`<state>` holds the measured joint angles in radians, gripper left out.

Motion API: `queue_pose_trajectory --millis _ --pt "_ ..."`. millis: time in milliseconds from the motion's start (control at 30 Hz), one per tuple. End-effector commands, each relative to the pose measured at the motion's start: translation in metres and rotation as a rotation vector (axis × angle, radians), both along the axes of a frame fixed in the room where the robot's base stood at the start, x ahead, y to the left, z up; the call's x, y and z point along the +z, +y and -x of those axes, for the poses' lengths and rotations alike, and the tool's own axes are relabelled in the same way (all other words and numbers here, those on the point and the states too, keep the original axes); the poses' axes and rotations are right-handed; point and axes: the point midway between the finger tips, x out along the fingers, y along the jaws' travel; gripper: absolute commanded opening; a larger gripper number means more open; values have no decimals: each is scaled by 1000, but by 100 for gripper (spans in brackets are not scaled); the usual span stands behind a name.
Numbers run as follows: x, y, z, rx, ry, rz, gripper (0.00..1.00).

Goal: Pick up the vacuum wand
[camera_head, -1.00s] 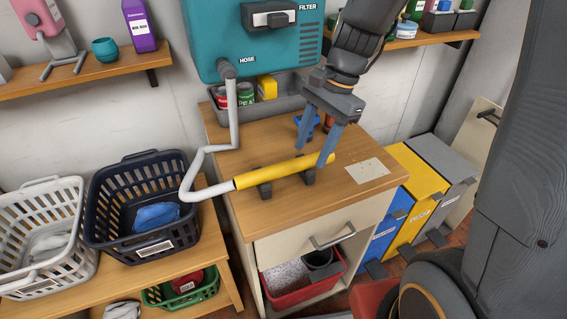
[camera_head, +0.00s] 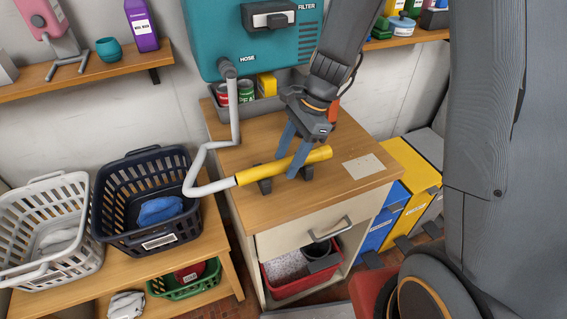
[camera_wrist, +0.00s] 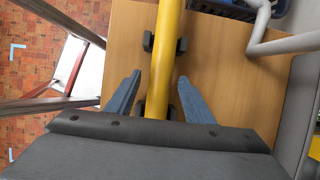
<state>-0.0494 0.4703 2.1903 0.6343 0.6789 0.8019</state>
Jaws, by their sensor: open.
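The vacuum wand (camera_head: 255,173) is a yellow tube lying level in dark cradles (camera_head: 265,186) on the wooden cabinet top. A white hose (camera_head: 205,187) joins its left end. In the wrist view the wand (camera_wrist: 164,60) runs between the two fingers of my open gripper (camera_wrist: 158,92), with a gap on each side. The right part of the wand extends past the fingers.
A teal vacuum unit (camera_head: 225,40) hangs on the wall behind. A grey caddy (camera_head: 235,112) with cans stands at the back of the top. A dark basket (camera_head: 115,225) stands on the left bench. A pale sheet (camera_head: 364,168) lies right of the wand.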

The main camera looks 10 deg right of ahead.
Motion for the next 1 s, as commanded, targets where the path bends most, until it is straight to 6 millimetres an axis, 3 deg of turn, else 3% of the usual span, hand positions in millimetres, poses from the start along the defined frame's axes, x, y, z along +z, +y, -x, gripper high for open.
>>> queue_pose_trajectory --millis 233,500,800,1000 --pt "-1 0 0 0 -1 0 46" --pt "-1 0 0 0 -1 0 3" --pt "1 0 -1 0 -2 -1 3" --pt "16 1 -1 0 -4 -1 3"
